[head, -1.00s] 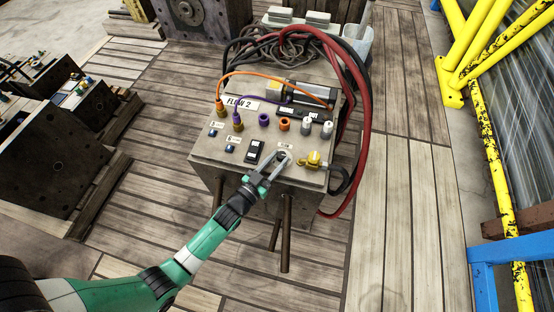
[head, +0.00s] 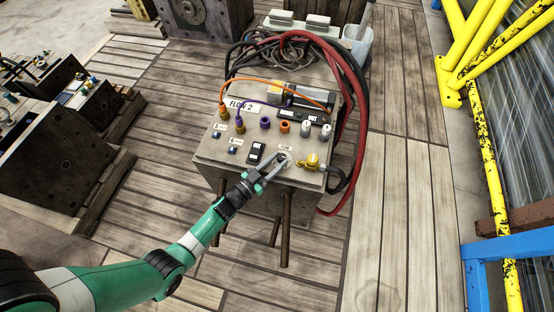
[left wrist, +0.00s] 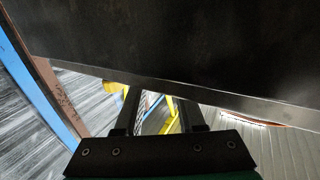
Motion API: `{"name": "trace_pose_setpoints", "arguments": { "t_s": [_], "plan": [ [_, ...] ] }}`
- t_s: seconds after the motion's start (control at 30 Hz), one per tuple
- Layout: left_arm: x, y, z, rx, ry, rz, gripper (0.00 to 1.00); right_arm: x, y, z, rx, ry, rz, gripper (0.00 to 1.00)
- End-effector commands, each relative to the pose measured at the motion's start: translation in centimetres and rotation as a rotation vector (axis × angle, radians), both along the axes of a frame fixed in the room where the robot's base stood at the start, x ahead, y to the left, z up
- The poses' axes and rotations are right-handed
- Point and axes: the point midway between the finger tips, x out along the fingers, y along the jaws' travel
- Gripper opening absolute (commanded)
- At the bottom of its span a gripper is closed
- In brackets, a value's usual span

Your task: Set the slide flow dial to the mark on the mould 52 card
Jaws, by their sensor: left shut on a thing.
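The control box (head: 222,158), with a white FLOW 2 label (head: 237,105), stands in the middle of the head view. My left gripper (head: 284,160) is at the lower right of its top panel, shut on what looks like the slide flow dial. The fingers mostly cover the dial, so its pointer setting cannot be read. In the left wrist view the fingers (left wrist: 157,108) reach beneath a large dark surface and the dial is hidden. Small white labels lie on the panel, too small to read. I cannot pick out the mould 52 card. My right gripper is not in view.
A yellow fitting (head: 312,162) sits close right of the gripper. A black switch (head: 256,153) lies to its left. Red hoses (head: 352,100) loop around the box's right side. Dark mould blocks (head: 50,150) stand at left, yellow railing (head: 480,45) at right.

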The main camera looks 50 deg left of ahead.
Motion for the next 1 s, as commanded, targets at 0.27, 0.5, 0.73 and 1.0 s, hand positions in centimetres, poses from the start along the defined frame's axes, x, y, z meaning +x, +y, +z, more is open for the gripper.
{"name": "trace_pose_setpoints", "arguments": {
  "t_s": [0.27, 0.5, 0.73, 1.0],
  "plan": [
    [0.0, 0.0, 0.0, 0.0, -0.002, 0.0, 0.68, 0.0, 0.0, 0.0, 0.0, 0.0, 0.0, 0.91],
    [0.0, 0.0, 0.0, 0.0, 0.0, 0.0, 0.68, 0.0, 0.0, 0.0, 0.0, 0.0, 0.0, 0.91],
    [-2.6, -0.1, 0.3, -0.001, 0.004, 0.002, 0.68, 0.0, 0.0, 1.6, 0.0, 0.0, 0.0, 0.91],
    [-9.0, -0.5, 0.4, -0.001, 0.003, 0.005, 0.68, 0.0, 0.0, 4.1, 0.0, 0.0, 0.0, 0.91]
  ]
}}
